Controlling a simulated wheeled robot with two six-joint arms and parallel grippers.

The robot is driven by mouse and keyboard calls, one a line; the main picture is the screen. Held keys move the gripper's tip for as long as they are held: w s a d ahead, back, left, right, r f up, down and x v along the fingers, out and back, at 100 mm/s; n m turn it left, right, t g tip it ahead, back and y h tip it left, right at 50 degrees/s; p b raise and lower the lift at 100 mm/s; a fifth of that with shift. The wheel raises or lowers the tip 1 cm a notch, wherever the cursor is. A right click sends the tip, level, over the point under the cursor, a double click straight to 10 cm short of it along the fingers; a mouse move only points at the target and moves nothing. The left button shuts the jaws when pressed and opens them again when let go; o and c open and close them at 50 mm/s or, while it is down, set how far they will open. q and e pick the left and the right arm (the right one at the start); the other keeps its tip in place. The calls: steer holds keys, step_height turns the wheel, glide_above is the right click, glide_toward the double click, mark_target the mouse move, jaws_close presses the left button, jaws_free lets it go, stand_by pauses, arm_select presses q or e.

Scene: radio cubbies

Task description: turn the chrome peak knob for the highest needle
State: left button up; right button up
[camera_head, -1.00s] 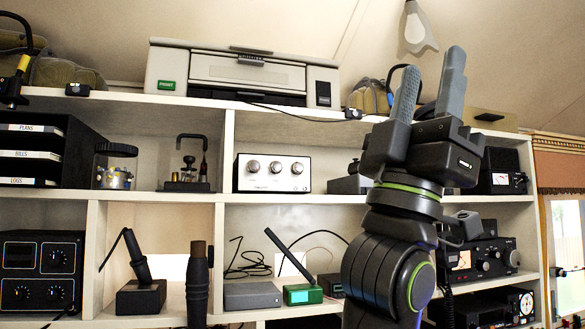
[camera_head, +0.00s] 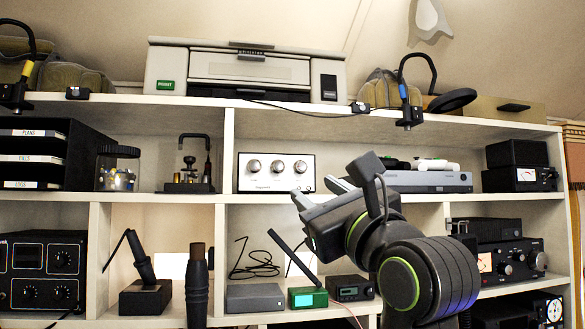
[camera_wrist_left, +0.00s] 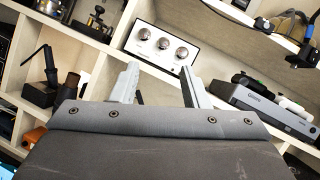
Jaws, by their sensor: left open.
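A silver-faced panel unit (camera_head: 276,186) with three round chrome knobs sits in the upper middle cubby. Its knobs are the left knob (camera_head: 253,167), the middle knob (camera_head: 276,167) and the right knob (camera_head: 300,167); their labels are too small to read. It also shows in the left wrist view (camera_wrist_left: 161,45). A small black box with a white meter (camera_head: 524,175) stands at the right; its needle is too small to read. My left gripper (camera_head: 314,190) is open and empty, just in front of the panel's lower right. My right gripper is not in view.
A grey flat device (camera_head: 425,182) stands right of the panel. A black radio (camera_head: 505,262) with a lit meter is at the lower right. A green box (camera_head: 307,298) and grey box (camera_head: 253,299) sit below. Shelf boards and dividers frame the cubbies.

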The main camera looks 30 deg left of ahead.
arm_select(q)
steer(key=h, duration=0.1)
steer(key=p, duration=0.9)
glide_toward(279, 167)
steer(key=shift+m+t, duration=0.3)
steer(key=x, duration=0.6)
steer(key=shift+a+r, duration=0.25)
steer(key=shift+w+a+r+p, duration=0.1)
steer(key=shift+w+a+p, duration=0.3)
steer(key=shift+w+a, duration=0.15)
steer(key=c, duration=0.9)
steer(key=shift+h, duration=0.3)
